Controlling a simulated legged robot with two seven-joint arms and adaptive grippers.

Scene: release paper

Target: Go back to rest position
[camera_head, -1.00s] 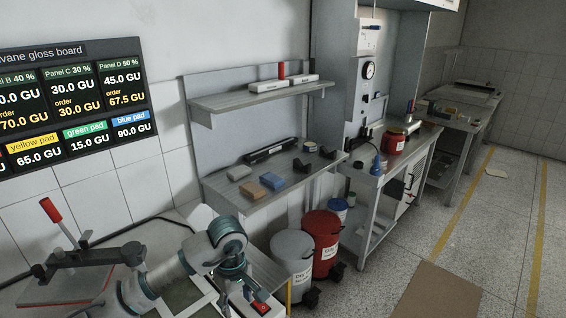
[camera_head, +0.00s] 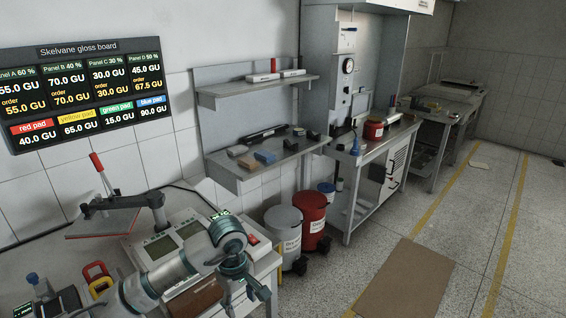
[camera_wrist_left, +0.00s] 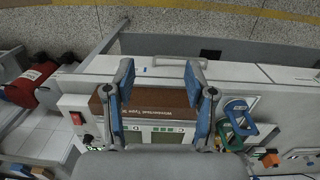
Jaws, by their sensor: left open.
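My left gripper (camera_head: 243,283) is low in the head view, over the near bench, its arm coming in from the lower left. In the left wrist view the two blue fingers (camera_wrist_left: 159,78) stand wide apart with nothing held between them. A brown block with white lettering (camera_wrist_left: 158,104) lies below and between the fingers; it also shows beside my arm in the head view (camera_head: 194,299). I cannot tell how high the fingers are above it. My right gripper is not in view.
A white device with two screens (camera_head: 185,223) stands on the bench beside my arm. A grey bin (camera_head: 283,232) and a red bin (camera_head: 312,213) stand beyond the bench. Floor to the right is largely clear.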

